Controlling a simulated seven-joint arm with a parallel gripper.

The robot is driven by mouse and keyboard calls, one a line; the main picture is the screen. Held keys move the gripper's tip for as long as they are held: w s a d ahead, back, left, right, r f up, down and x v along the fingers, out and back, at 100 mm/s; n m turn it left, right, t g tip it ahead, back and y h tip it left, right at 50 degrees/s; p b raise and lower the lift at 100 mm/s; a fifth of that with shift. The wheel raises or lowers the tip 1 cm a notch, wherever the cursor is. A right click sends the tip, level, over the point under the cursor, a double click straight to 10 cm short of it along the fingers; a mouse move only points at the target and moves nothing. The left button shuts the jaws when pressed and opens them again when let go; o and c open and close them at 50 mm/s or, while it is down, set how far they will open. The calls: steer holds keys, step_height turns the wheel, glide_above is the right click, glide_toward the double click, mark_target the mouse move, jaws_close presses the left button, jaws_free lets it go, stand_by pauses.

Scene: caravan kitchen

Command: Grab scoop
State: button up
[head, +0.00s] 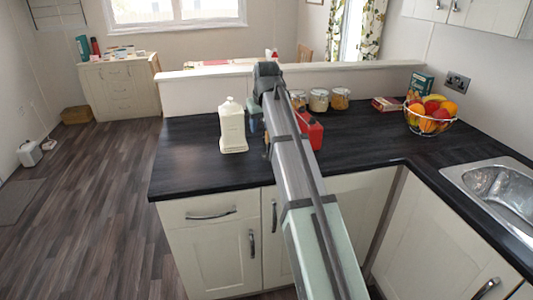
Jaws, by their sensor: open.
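I cannot make out a scoop for certain in the head view. A red object (312,131) sits on the dark worktop (185,150), just right of my arm and partly hidden by it; I cannot tell what it is. My arm reaches up across the middle of the view and bends down at its far end. My gripper (266,148) is mostly hidden behind the arm, low over the worktop between the cream bottle and the red object. It is open, and nothing shows held in it.
A cream lidded bottle (232,128) stands upright close left of my gripper. Several jars (318,100) stand behind the red object. A wire fruit bowl (431,126), a green box (419,85) and a sink (495,185) are to the right. The worktop's left end is clear.

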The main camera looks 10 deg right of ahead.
glide_toward(267, 134)
steer(key=shift+m+t, duration=0.3)
steer(key=shift+s+x, duration=0.1)
steer(key=shift+x, duration=2.7)
steer(key=shift+s+x, duration=0.15)
steer(key=shift+x, duration=2.65)
steer(key=shift+f, duration=0.1)
jaws_close()
